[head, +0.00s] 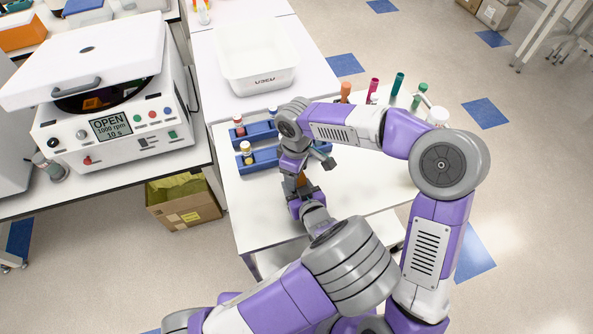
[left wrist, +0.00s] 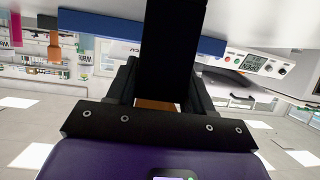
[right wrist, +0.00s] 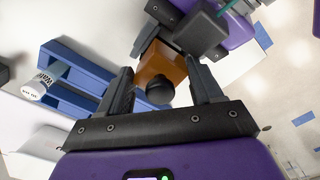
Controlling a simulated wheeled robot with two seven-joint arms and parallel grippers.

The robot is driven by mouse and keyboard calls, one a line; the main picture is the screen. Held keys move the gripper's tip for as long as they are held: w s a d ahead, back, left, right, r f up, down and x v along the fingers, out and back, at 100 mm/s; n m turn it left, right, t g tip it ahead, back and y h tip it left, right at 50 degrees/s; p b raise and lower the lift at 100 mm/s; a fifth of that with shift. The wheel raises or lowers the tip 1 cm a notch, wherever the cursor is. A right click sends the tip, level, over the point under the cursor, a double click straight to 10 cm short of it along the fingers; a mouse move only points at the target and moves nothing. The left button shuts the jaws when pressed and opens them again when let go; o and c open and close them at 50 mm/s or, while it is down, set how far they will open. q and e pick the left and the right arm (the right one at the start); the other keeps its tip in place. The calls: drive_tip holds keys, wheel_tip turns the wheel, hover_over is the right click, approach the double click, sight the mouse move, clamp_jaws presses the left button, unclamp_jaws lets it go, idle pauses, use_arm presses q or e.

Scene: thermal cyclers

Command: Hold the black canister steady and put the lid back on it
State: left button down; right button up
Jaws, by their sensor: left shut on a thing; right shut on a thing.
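The black canister (left wrist: 175,45) fills the middle of the left wrist view, upright in the room though the picture is upside down. My left gripper (left wrist: 160,78) is shut on it. The orange-brown lid (right wrist: 165,62), with a round black knob (right wrist: 160,91), lies between the fingers of my right gripper (right wrist: 162,76), which is shut on it. A bit of the lid shows at the canister's top end in the left wrist view (left wrist: 155,105). Both grippers meet over the white table in the head view, where the lid (head: 302,180) shows small. I cannot tell whether lid and canister touch.
Two blue racks (head: 265,157) with capped vials (head: 246,150) stand just left of the grippers. A white tub (head: 255,62) is behind. Several coloured tubes (head: 373,88) stand at the back right. An open centrifuge (head: 115,130) is on the left bench.

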drive_tip(key=shift+f, duration=0.85)
drive_tip(key=o, duration=1.1)
drive_tip(key=shift+s, duration=0.15)
use_arm(q)
drive_tip(key=shift+w+r, duration=0.1)
use_arm(e)
drive_tip(key=shift+s, duration=0.1)
drive_tip(key=r, duration=1.2)
drive_tip(key=shift+w+r, duration=0.2)
drive_tip(key=shift+w, duration=0.1)
use_arm(q)
drive_tip(key=shift+c, duration=1.8)
unclamp_jaws()
